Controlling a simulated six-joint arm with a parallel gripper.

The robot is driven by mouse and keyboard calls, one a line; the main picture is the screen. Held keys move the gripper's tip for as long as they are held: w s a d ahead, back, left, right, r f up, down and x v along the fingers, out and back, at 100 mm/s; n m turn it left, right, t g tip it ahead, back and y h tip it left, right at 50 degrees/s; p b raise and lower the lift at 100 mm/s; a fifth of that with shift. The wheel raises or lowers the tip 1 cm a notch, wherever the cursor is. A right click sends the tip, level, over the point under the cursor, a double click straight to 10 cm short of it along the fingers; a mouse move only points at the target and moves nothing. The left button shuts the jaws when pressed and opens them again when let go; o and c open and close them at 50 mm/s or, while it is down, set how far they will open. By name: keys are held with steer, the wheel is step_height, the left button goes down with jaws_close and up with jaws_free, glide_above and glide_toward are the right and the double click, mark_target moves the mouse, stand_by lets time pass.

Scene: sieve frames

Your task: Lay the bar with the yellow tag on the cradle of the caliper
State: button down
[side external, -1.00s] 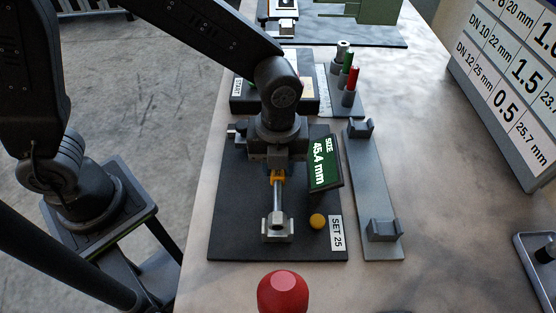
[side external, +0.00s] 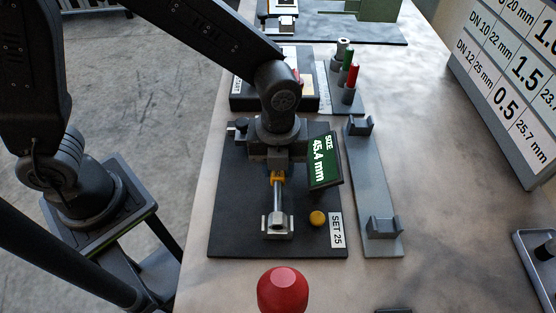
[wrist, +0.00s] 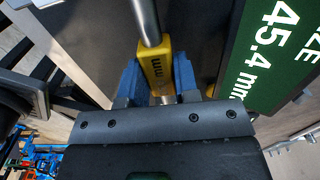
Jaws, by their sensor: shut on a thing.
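The bar (side external: 277,196) is a slim metallic rod with a yellow tag (wrist: 157,72); the tag also shows in the side view just below my gripper. My gripper (wrist: 157,82) is shut on the bar at the tag, one blue finger on each side. The caliper (side external: 228,205) has a dark base plate, a screen (side external: 324,162) reading 45.4 mm and a "SET 25" label. The bar lies lengthwise over the plate, its near end at a pale metal block (side external: 277,229). I cannot tell whether it touches. The far end is hidden under my gripper.
A grey rack (side external: 372,190) with two upright holders stands right of the caliper. Red and green pegs (side external: 353,75) stand behind. A yellow button (side external: 318,218) is on the plate, and a red knob (side external: 283,291) is in front. The table farther right is mostly clear.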

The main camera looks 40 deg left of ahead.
steer(key=c, duration=0.8)
jaws_free()
step_height(320, 180, up, 14)
steer(key=shift+f, duration=0.1)
